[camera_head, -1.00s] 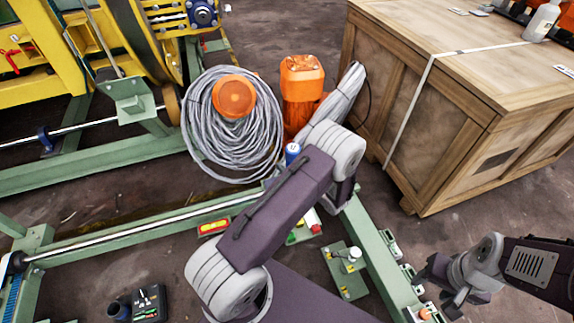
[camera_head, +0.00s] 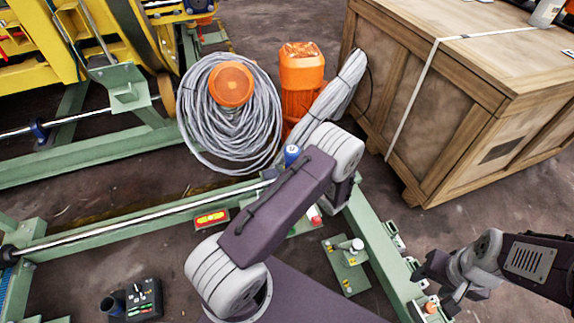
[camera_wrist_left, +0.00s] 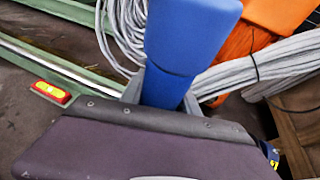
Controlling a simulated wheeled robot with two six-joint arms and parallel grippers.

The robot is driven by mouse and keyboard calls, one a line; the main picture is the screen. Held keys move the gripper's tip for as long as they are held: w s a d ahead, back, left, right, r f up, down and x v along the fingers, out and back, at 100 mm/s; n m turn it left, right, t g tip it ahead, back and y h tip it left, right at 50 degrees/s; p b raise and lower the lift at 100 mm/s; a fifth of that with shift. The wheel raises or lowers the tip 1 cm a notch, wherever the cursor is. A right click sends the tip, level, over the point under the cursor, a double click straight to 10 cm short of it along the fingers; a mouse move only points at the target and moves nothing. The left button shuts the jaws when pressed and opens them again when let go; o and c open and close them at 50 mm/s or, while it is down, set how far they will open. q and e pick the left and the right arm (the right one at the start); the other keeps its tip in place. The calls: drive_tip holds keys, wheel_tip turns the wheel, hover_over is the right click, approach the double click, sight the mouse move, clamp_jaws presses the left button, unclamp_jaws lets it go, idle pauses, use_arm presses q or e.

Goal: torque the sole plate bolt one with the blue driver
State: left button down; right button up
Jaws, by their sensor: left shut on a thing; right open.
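The blue driver (camera_head: 291,154) stands roughly upright just beyond my left forearm in the head view. Its blue handle (camera_wrist_left: 185,50) fills the upper middle of the left wrist view. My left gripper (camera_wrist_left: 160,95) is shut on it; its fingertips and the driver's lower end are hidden. A green plate (camera_head: 345,265) with a pale round-headed post and yellow marks lies right of my left arm. I cannot tell which bolt is sole plate bolt one. My right gripper (camera_head: 441,284) is open and empty near the green frame's right rail.
Green frame rails (camera_head: 150,222) run across the floor. A grey cable coil (camera_head: 230,125), an orange motor-like unit (camera_head: 302,75) and a wooden crate (camera_head: 450,120) stand beyond. A small black box (camera_head: 144,300) and a red-yellow level (camera_head: 211,219) lie at left.

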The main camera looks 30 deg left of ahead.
sight(287, 160)
use_arm(q)
drive_tip(key=shift+f+b, duration=0.8)
drive_tip(key=shift+f, duration=0.1)
idle(1.0)
drive_tip(key=shift+f, duration=0.15)
idle(1.5)
drive_tip(key=shift+r+p, duration=2.4)
drive_tip(key=shift+r, duration=0.2)
